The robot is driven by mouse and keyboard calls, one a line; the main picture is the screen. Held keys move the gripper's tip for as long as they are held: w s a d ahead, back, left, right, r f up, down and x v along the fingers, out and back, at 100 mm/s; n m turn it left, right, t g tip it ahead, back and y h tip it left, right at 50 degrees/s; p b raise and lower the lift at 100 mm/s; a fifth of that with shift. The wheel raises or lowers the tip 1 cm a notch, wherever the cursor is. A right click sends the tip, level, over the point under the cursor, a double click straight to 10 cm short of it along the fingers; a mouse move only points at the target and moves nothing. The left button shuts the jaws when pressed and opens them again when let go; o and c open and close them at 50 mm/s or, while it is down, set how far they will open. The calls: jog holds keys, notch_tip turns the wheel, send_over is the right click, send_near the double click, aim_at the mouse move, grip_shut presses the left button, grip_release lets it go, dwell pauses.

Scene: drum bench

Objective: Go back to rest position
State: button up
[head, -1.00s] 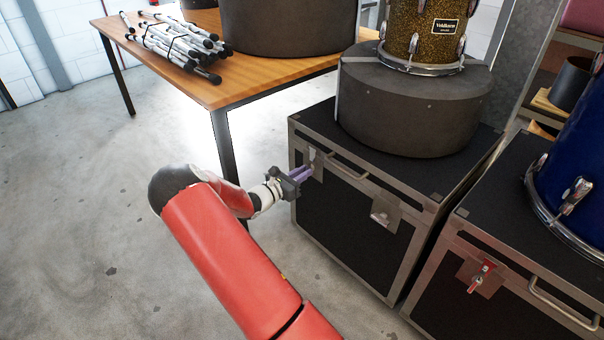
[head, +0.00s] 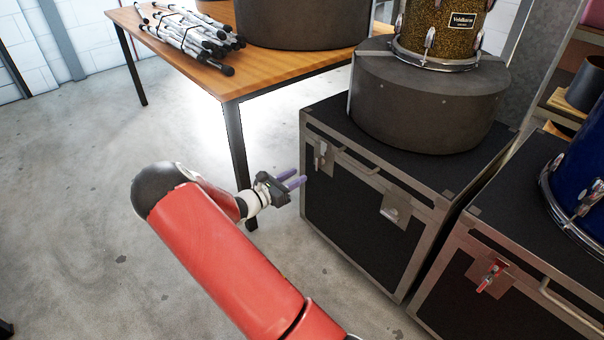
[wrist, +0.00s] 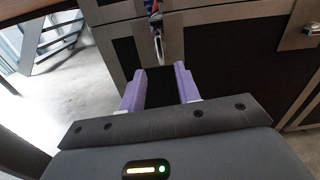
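My gripper (head: 296,180) is in front of the left part of a black flight case (head: 350,225) with metal edges. Its two purple fingers are apart with nothing between them. The left latch (head: 320,155) of the case is just beyond the fingertips, with a gap between. In the wrist view, my gripper (wrist: 159,75) is open and the same latch (wrist: 158,40) hangs beyond the fingers, apart from them.
A wooden table (head: 235,80) behind holds a bundle of stands (head: 190,35) and a dark round case (head: 300,20). A grey drum case (head: 425,105) and a gold drum (head: 440,25) stand on the flight case. A second case (head: 510,270) is right. The left floor is clear.

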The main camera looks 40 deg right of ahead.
jog(key=shift+a, duration=0.15)
dwell(0.4)
jog(key=s+a+r+m+t+y, duration=0.2)
jog(key=s+a+r+m+y, duration=0.7)
jog(key=s, duration=0.5)
jog(key=s+a+r+m+t+y, duration=0.2)
jog(key=s+a+r+m+y, duration=0.7)
jog(key=s+a+r, duration=0.4)
jog(key=a+m, duration=0.1)
jog(key=a, duration=0.2)
jog(key=shift+s+a+m, duration=0.3)
jog(key=shift+s+m, duration=0.05)
jog(key=shift+m, duration=0.05)
jog(key=shift+d, duration=0.1)
